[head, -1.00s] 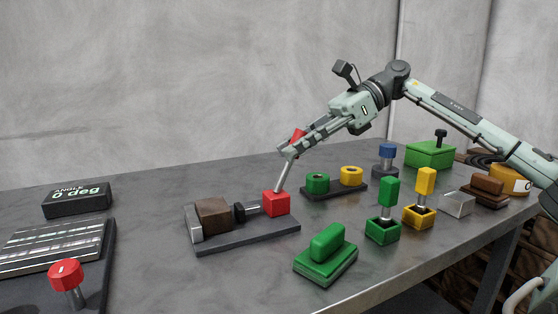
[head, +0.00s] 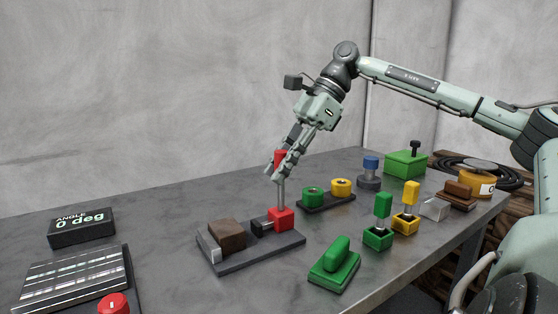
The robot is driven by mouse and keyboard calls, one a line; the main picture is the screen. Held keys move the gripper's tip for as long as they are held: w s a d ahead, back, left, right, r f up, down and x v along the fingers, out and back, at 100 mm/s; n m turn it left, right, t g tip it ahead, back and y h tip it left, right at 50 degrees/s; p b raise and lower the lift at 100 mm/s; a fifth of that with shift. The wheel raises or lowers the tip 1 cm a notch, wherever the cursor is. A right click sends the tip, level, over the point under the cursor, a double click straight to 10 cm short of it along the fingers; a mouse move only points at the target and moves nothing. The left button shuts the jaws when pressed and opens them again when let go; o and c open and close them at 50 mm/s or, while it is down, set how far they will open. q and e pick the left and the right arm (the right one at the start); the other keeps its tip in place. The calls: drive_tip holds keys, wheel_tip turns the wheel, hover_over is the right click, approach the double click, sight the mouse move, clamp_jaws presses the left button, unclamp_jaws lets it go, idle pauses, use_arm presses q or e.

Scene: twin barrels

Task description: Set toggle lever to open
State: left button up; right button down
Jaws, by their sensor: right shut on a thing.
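The toggle clamp (head: 238,257) sits on a dark base plate on the table, with a brown block held at its left end and a red pivot block (head: 281,219) at its right. Its toggle lever (head: 282,195) is a metal rod with a red grip, standing close to upright from the red block. My right gripper (head: 278,172) is shut on the red grip at the top of the lever, reaching down from above. The fingers hide part of the grip. My left gripper is not in view.
Right of the clamp stand a holder with green and yellow rings (head: 327,199), a green block (head: 335,266), green (head: 378,236) and yellow (head: 405,220) sockets with pegs, and a green box (head: 405,163). An angle display (head: 82,227) reading 0 deg stands left.

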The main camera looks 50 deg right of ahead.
drive_tip(key=shift+a, duration=0.1)
drive_tip(key=c, duration=1.3)
unclamp_jaws()
drive_tip(key=v, duration=1.2)
drive_tip(key=shift+a, duration=0.1)
